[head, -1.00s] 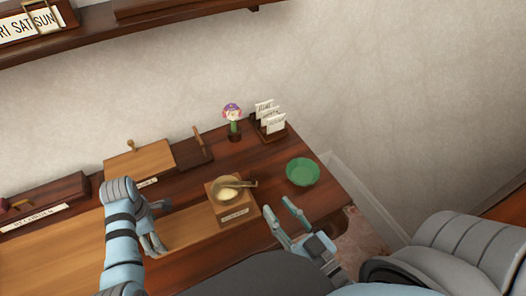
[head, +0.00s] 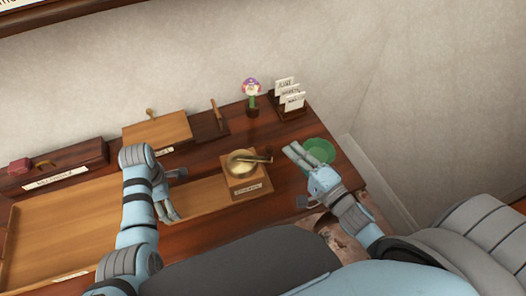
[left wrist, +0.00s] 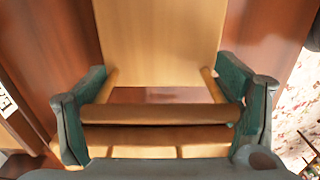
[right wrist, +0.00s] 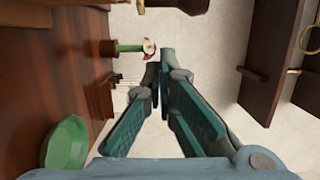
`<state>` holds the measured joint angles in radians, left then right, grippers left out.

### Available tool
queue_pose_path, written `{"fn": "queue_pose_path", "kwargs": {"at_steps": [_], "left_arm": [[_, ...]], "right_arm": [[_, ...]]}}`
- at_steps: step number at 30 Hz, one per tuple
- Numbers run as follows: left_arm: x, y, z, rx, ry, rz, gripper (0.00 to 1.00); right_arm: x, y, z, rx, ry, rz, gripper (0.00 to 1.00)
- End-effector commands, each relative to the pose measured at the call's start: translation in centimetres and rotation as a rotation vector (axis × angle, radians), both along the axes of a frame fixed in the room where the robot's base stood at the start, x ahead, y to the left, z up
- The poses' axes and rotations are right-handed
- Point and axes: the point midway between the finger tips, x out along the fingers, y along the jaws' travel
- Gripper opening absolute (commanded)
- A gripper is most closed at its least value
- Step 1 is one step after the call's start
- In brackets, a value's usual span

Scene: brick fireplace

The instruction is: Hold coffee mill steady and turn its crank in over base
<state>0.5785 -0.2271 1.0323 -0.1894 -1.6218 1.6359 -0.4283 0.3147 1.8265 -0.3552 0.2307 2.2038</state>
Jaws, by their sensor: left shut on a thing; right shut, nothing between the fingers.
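The coffee mill (head: 258,188) is a light wooden box with a label on its front and a brass bowl on top. Its crank (head: 256,158) points to the right. A light wooden board (head: 205,200) runs from the mill leftward to my left gripper (head: 172,215). In the left wrist view, my left gripper (left wrist: 163,120) is shut on a wooden bar-like handle (left wrist: 160,115) at the near end of the light wood (left wrist: 160,40). My right gripper (head: 294,149) is shut and empty, right of the mill and apart from the crank. Its fingers show in the right wrist view (right wrist: 160,65).
A flower pot (head: 252,105) and a card rack (head: 291,108) stand at the back edge. A large wooden tray (head: 60,215) and a wooden box (head: 157,131) are at left. A wall closes the back.

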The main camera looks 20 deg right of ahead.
Motion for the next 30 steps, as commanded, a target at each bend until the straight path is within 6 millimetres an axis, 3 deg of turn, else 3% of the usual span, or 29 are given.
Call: {"fn": "queue_pose_path", "kwargs": {"at_steps": [6,9,15,30], "left_arm": [[0.0,0.0,0.0,0.000,0.001,-0.001,0.38],[0.0,0.0,0.0,0.000,0.001,-0.001,0.38],[0.0,0.0,0.0,0.000,0.001,-0.001,0.38],[0.0,0.0,0.0,0.000,0.000,-0.001,0.38]], "right_arm": [[4.6,1.0,0.1,-0.001,-0.002,-0.003,0.00],[2.6,2.2,-0.1,0.003,0.003,-0.002,0.00],[1.2,3.3,0.0,0.001,0.001,-0.002,0.00],[0.9,3.5,0.0,0.000,0.001,-0.002,0.00]]}}
